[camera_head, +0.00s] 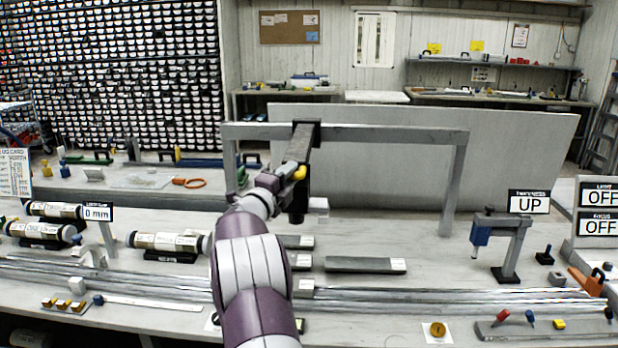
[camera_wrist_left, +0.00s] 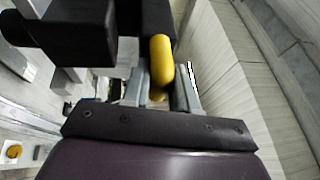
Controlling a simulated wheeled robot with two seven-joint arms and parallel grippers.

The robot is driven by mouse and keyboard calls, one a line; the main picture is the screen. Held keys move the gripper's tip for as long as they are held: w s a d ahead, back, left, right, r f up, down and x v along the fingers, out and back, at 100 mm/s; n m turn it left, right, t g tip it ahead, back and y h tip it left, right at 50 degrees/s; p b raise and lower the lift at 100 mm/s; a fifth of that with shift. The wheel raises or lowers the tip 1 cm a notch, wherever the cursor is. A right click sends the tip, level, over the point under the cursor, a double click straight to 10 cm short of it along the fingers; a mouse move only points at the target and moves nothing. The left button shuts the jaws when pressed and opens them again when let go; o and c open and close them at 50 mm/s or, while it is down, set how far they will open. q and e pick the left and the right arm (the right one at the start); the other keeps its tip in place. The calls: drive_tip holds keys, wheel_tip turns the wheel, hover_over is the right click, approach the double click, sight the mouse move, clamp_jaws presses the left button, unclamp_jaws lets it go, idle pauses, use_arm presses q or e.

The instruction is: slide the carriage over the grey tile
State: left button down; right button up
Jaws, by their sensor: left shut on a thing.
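The carriage (camera_head: 306,130) is a dark block on the grey gantry's top rail, left of the rail's middle, with a black cylinder hanging below it. My left gripper (camera_head: 290,177) is at the carriage and shut on its yellow handle (camera_head: 300,173). In the left wrist view the yellow handle (camera_wrist_left: 161,62) stands between the two fingers, beside the carriage's black body (camera_wrist_left: 75,32). A long grey tile (camera_head: 365,264) with a white label lies on the bench, right of and below the carriage. Shorter grey tiles (camera_head: 297,241) lie partly hidden behind my left arm. My right gripper is not visible.
The gantry's right post (camera_head: 453,190) stands on the bench, with a large pale panel (camera_head: 530,140) behind. A thickness gauge (camera_head: 508,245) with an "UP" sign stands right. Labelled core cylinders (camera_head: 165,242) lie left. Metal strips run along the front. The rail right of the carriage is clear.

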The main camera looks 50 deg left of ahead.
use_arm(q)
drive_tip(key=shift+s+a+r, duration=0.15)
drive_tip(key=shift+s+a, duration=0.1)
drive_tip(key=shift+s, duration=0.1)
drive_tip(key=c, duration=1)
unclamp_jaws()
drive_tip(key=shift+o, duration=0.2)
drive_tip(key=shift+w, duration=0.15)
drive_tip(key=b+v, duration=0.4)
drive_tip(key=v, duration=0.8)
drive_tip(key=shift+s, duration=0.35)
